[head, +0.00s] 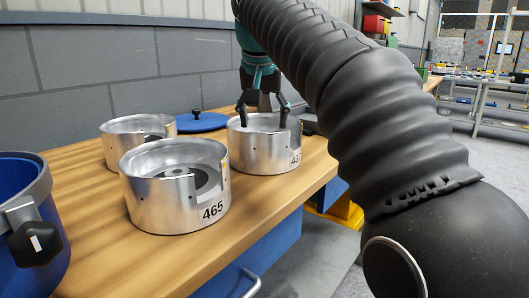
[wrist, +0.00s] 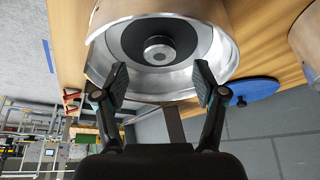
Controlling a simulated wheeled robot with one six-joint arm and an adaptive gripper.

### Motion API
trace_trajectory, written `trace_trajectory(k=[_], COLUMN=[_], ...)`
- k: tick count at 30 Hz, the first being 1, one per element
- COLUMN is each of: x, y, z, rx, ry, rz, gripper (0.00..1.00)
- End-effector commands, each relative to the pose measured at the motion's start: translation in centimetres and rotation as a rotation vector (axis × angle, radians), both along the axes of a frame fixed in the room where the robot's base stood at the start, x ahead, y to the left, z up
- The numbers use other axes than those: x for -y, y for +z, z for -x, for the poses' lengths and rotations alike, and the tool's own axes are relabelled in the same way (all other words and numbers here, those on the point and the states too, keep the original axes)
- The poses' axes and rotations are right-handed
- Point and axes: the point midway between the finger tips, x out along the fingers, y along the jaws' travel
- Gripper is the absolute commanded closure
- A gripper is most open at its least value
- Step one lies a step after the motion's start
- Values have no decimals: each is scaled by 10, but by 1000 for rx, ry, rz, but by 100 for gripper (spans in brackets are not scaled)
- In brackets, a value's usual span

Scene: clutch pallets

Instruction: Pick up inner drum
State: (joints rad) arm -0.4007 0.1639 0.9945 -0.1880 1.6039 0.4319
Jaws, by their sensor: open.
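Several open silver metal drums stand upright on a wooden workbench. The rear right drum (head: 262,150), with a partly hidden label, is below my gripper (head: 263,112). A larger-looking drum labelled 465 (head: 160,205) stands nearer, with a notch in its wall and a dark hub inside. A third drum (head: 116,150) is at the back left. In the wrist view, my gripper (wrist: 161,80) is open, with its two fingers apart over the mouth of a drum (wrist: 225,25) with a dark ring and hub. Nothing is between the fingers. I cannot tell whether the tips are inside the rim.
A blue lid (head: 203,122) lies behind the drums, by the grey wall. A blue container (head: 18,265) with a black knob stands at the near left. The wooden bench top (head: 265,200) is bare at its front right. My arm hides part of the right side.

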Motion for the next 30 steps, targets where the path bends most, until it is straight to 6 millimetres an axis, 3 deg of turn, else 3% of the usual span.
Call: trace_trajectory(k=[6,14,17,23,30], x=[1,1,1,1,2], y=[-31,-33,-33,-34,-30], z=[-11,-13,-13,-13,-13], rx=[-1,0,0,-1,7], ry=[0,0,0,0,0], rz=[0,-1,-1,0,-3], gripper=[30,30,50,100,100])
